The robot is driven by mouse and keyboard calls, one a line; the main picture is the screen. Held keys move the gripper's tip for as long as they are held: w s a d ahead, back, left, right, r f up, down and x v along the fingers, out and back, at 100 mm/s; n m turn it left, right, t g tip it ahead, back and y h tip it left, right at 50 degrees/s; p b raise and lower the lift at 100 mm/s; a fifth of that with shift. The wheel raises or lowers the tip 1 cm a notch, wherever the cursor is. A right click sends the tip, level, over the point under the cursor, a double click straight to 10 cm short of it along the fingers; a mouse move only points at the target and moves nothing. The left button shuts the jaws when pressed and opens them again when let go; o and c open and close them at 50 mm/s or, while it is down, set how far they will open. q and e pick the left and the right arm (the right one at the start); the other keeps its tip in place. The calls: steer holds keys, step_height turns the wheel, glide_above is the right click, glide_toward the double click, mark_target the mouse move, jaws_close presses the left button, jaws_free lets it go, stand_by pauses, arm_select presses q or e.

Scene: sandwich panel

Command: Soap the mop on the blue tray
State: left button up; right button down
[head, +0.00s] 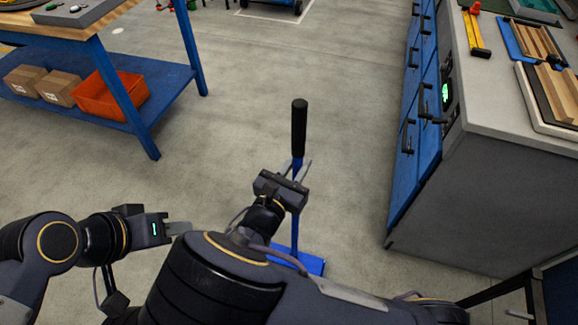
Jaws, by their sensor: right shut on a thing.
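The mop (299,128) stands nearly upright in the middle of the head view, with a black grip on top of a thin blue pole. My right gripper (300,169) is shut on the blue pole just below the black grip. At the pole's lower end a flat blue piece (313,265) shows on the floor, partly hidden by my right arm. I cannot tell whether it is the mop's head or the blue tray. My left gripper (179,228) is at the lower left, away from the mop and holding nothing visible. Its fingers are seen edge-on.
A blue-framed workbench (150,105) stands at the upper left, with an orange bin (110,95) and cardboard boxes (57,87) on its lower shelf. A grey-topped counter with blue drawers (505,95) stands on the right.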

step_height(320, 180, down, 8)
steer(key=s+a+b, duration=0.1)
steer(key=a+b, duration=0.1)
steer(key=b, duration=0.6)
steer(key=shift+n+t+y, duration=0.3)
steer(key=shift+y, duration=0.1)
steer(key=shift+d+f+b, duration=0.1)
steer(key=shift+f+b, duration=0.2)
steer(key=shift+f, duration=0.4)
stand_by(0.9)
steer(key=shift+r, duration=0.15)
stand_by(0.5)
step_height(320, 180, up, 9)
steer(key=p, duration=0.8)
steer(key=shift+f, duration=0.2)
stand_by(0.9)
